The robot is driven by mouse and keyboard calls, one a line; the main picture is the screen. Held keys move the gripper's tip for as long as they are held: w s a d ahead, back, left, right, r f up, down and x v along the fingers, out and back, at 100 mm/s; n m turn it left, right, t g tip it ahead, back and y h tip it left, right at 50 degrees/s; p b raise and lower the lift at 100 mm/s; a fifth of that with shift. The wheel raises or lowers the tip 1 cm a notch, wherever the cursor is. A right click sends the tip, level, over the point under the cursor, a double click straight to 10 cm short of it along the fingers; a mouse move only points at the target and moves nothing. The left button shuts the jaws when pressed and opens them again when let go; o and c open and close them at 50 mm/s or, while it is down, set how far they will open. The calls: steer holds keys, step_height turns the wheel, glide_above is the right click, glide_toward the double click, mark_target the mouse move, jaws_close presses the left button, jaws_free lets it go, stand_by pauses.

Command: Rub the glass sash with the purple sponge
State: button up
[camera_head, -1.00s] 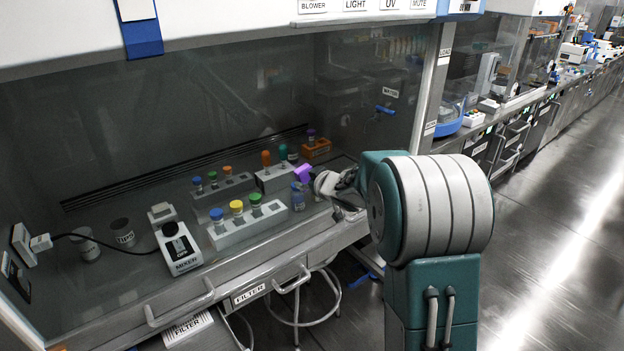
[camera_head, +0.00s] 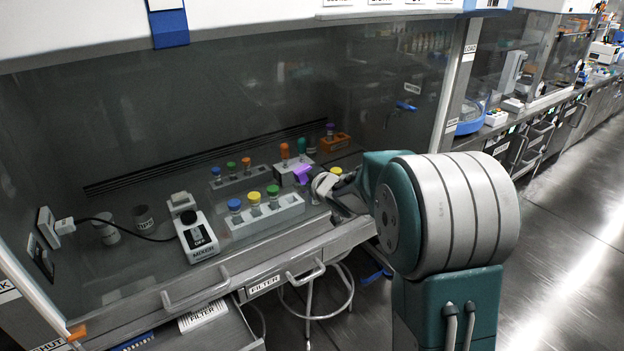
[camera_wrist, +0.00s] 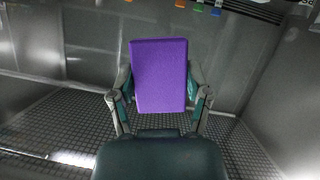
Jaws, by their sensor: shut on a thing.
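The purple sponge (camera_head: 303,173) is a flat block held at the end of my arm. My gripper (camera_head: 314,180) is shut on it, and in the wrist view the two fingers clasp the sides of the sponge (camera_wrist: 160,75). The sponge stands upright there, its broad face toward the camera. The glass sash (camera_head: 250,100) is a large, dark, see-through pane across the cabinet front. In the head view the sponge overlaps the lower right part of the pane. I cannot tell whether it touches the glass.
Behind the glass are a white rack (camera_head: 265,214) of capped vials, a mixer (camera_head: 197,238), two cups and an orange block (camera_head: 335,142). A handled ledge (camera_head: 240,285) runs along the cabinet front. Open floor (camera_head: 560,250) lies to the right.

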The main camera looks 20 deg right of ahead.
mark_target(291, 183)
steer(key=shift+s+a, duration=0.3)
steer(key=shift+a, duration=0.55)
steer(key=shift+s+a, duration=0.25)
steer(key=shift+a, duration=0.6)
steer(key=s+d, duration=0.2)
steer(key=s, duration=0.3)
steer(key=shift+s, duration=0.4)
steer(key=shift+s, duration=0.1)
steer(key=s, duration=0.1)
steer(key=s+d, duration=0.1)
steer(key=shift+s, duration=0.35)
